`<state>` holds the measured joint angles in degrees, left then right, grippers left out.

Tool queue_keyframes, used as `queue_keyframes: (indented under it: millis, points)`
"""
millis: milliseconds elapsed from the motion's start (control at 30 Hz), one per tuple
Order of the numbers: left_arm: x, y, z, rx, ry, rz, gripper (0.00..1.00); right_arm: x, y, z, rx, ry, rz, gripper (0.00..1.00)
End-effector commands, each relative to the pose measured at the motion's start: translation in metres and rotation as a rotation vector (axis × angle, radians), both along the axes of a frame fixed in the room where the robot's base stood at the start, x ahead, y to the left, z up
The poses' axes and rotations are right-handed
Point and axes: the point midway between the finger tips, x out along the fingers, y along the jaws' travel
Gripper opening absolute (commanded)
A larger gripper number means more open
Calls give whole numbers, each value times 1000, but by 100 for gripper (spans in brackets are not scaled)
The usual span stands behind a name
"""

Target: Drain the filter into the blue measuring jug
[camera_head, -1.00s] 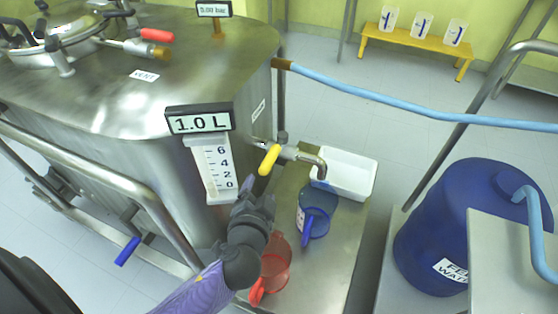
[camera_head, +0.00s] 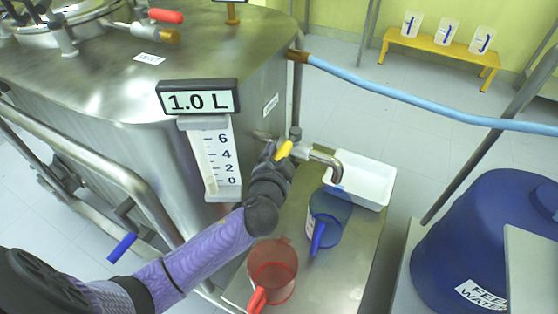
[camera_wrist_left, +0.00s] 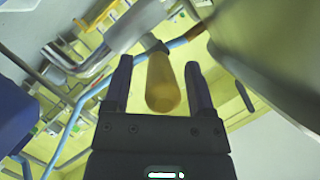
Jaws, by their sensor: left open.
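The steel filter vessel (camera_head: 120,110) fills the left, with a display reading 1.0 L (camera_head: 200,98) above a level scale (camera_head: 217,165). Its drain valve has a yellow handle (camera_head: 285,149) and a bent spout (camera_head: 328,160). The blue measuring jug (camera_head: 331,214) stands on the steel stand (camera_head: 335,285) below the spout, its blue handle toward me. My left gripper (camera_head: 277,153) is at the yellow handle. In the left wrist view the yellow handle (camera_wrist_left: 163,82) lies between the open fingers of my left gripper (camera_wrist_left: 160,85), with gaps on both sides. My right gripper is out of view.
A red jug (camera_head: 272,268) stands in front of the blue jug, near my left arm. A white tray (camera_head: 372,182) lies behind the spout. A blue feed-water drum (camera_head: 475,240) stands right. A light-blue hose (camera_head: 400,95) crosses behind. A yellow bench (camera_head: 435,50) holds white jugs.

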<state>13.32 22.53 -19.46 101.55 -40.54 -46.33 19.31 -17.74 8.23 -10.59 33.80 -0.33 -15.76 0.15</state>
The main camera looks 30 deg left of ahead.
Motion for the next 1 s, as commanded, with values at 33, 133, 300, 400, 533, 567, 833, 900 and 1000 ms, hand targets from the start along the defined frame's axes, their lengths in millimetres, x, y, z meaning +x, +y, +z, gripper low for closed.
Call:
queue_keyframes:
  millis: [33,133,300,400,533,567,833,900,1000]
  points:
    - [0,0,0,0,0,0,72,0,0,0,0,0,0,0]
    - [0,0,0,0,0,0,72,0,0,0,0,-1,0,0]
    - [0,0,0,0,0,0,46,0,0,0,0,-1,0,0]
    - [0,0,0,0,0,0,25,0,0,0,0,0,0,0]
    - [0,0,0,0,0,0,0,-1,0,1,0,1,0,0]
    - [0,0,0,0,0,0,0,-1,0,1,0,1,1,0]
    - [0,0,0,0,1,-1,0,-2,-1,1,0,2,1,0]
    - [0,0,0,0,1,-1,0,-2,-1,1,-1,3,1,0]
    - [0,0,0,-1,1,-1,0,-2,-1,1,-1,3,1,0]
